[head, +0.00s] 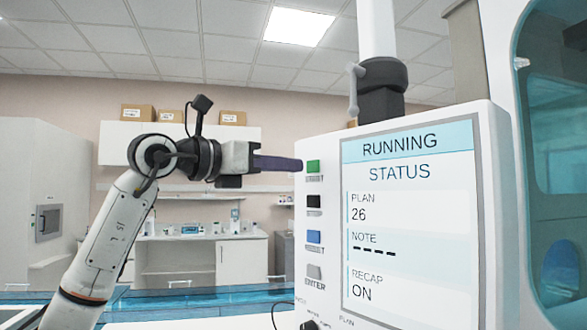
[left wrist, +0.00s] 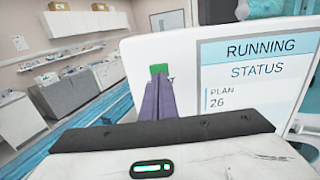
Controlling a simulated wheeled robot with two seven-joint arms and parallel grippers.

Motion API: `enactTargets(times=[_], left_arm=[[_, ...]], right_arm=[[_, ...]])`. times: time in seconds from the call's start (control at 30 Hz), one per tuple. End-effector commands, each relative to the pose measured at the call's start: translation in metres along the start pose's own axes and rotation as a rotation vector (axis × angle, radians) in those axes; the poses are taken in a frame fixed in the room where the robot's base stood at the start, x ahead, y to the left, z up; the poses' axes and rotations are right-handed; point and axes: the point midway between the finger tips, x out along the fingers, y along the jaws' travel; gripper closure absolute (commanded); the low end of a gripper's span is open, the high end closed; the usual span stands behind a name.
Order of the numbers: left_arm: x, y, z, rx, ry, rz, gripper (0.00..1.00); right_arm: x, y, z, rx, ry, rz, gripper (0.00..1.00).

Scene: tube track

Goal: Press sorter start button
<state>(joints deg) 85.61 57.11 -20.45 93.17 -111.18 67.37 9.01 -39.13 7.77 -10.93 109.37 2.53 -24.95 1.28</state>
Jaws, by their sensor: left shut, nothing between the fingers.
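The sorter's white control panel (head: 487,210) stands at the right of the head view. A column of buttons runs down its left side, with the green button (head: 313,166) at the top. The green button also shows in the left wrist view (left wrist: 158,68). The screen (head: 398,225) reads RUNNING STATUS, PLAN 26, NOTE with dashes, RECAP ON. My left gripper (head: 299,164) is shut and empty, its dark purple fingers pointing at the green button. The tips are at or very close to the button; I cannot tell whether they touch. My right gripper is out of view.
Below the green button are a black button (head: 314,201), a blue button (head: 314,237) and a grey button (head: 314,271). A clamp (head: 382,88) on a post sits above the panel. A teal-windowed cabinet (head: 507,75) is at the right. Lab counters stand far behind.

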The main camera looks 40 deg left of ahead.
Motion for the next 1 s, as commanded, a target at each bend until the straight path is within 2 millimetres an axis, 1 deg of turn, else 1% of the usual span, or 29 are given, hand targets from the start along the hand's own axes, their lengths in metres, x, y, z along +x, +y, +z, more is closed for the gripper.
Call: enactTargets(times=[0.03, 0.2, 0.3, 0.4, 0.5, 0.6, 1.0], left_arm=[[-0.015, 0.002, -0.002, 0.001, -0.004, 0.005, 1.00], [-0.055, 0.001, -0.002, 0.003, -0.003, 0.004, 1.00], [-0.074, 0.001, -0.001, 0.001, -0.003, 0.004, 1.00], [-0.087, 0.001, 0.000, 0.000, -0.002, 0.004, 1.00], [-0.096, 0.001, 0.000, -0.001, -0.001, 0.003, 1.00], [-0.099, 0.001, 0.001, 0.000, -0.001, 0.002, 1.00], [-0.100, 0.001, 0.001, 0.000, -0.001, 0.002, 1.00]], right_arm=[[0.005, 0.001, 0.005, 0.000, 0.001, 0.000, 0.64], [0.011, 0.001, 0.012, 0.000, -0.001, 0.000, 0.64], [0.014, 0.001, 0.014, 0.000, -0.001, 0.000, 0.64], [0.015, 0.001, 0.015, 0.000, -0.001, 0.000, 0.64], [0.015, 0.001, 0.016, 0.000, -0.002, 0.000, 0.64], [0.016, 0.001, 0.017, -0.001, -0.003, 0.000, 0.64], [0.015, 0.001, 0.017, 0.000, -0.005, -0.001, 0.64]])
